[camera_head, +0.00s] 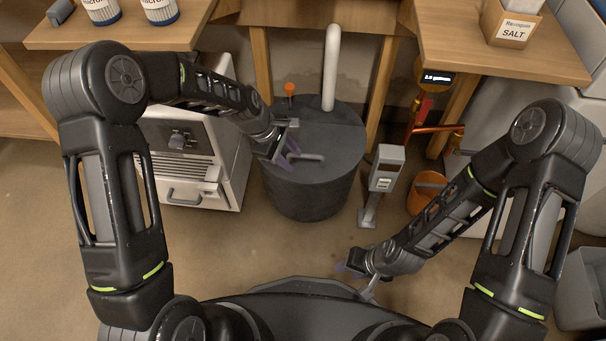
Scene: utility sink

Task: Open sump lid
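A dark round sump (310,197) stands on the floor in the middle of the head view. Its flat dark lid (335,135) lies on top and looks closed. A grey bar handle (306,157) sits on the lid's near part. A white pipe rises from the lid's far side. My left gripper (287,160) is over the lid's left side, right beside the handle's left end; whether it touches the handle I cannot tell. Its fingers look apart. My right gripper (355,276) is low over the floor, right of centre, away from the sump; its fingers are small and partly hidden.
The white pipe (331,70) and an orange-topped fitting (290,90) stand up at the lid's back. A grey post box (386,170) and an orange bucket (428,190) stand to the right. A white cabinet unit (190,150) stands close on the left. Wooden benches flank the sump behind.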

